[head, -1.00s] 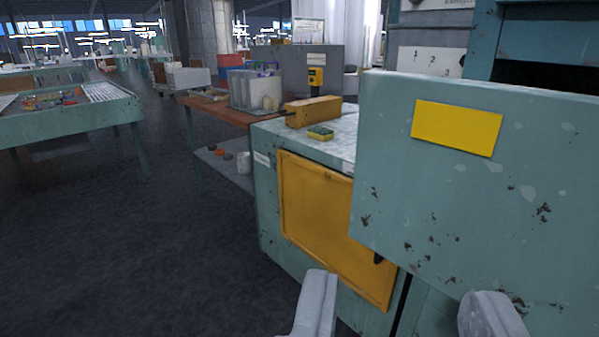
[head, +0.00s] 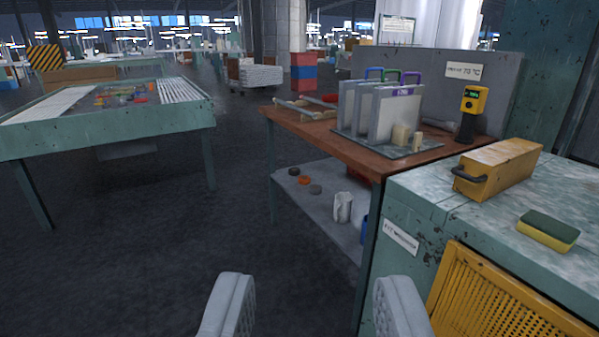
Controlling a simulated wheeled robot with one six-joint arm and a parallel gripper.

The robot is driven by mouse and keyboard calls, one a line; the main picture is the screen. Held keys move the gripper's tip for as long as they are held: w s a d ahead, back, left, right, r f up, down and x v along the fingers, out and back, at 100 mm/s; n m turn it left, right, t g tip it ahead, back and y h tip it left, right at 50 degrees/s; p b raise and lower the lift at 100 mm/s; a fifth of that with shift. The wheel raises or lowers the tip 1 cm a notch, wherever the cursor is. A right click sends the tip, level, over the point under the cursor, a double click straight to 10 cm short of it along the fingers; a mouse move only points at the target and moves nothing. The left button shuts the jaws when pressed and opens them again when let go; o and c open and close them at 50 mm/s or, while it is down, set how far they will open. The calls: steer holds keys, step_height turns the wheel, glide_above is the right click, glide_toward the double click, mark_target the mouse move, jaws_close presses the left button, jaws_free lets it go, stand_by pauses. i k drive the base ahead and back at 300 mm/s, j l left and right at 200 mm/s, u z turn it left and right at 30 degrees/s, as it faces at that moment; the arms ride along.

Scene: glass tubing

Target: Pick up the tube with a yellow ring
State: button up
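I cannot make out a tube with a yellow ring in the head view. Some pale rod-like pieces (head: 300,110) lie at the left end of the brown workbench (head: 350,149), too small to show any ring. My gripper (head: 315,300) is open and empty, with its two grey fingers wide apart at the bottom of the view. It is over the dark floor, in front of the bench and apart from it.
Upright grey panels (head: 395,112) with coloured handles stand on the bench. A teal cabinet (head: 410,210) at right carries a yellow box (head: 498,168) and a sponge (head: 548,230). A teal sorting table (head: 110,136) stands left. The floor between is free.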

mark_target(313, 115)
steer(key=i+j, duration=0.1)
steer(key=i, duration=0.45)
steer(key=i+j, duration=0.1)
steer(key=i, duration=0.5)
steer(key=i+j, duration=0.15)
steer(key=i, duration=0.4)
steer(key=i+j+z, duration=0.1)
steer(key=i, duration=0.5)
steer(key=i+j, duration=0.15)
steer(key=i, duration=0.4)
steer(key=i+j, duration=0.15)
steer(key=i, duration=0.45)
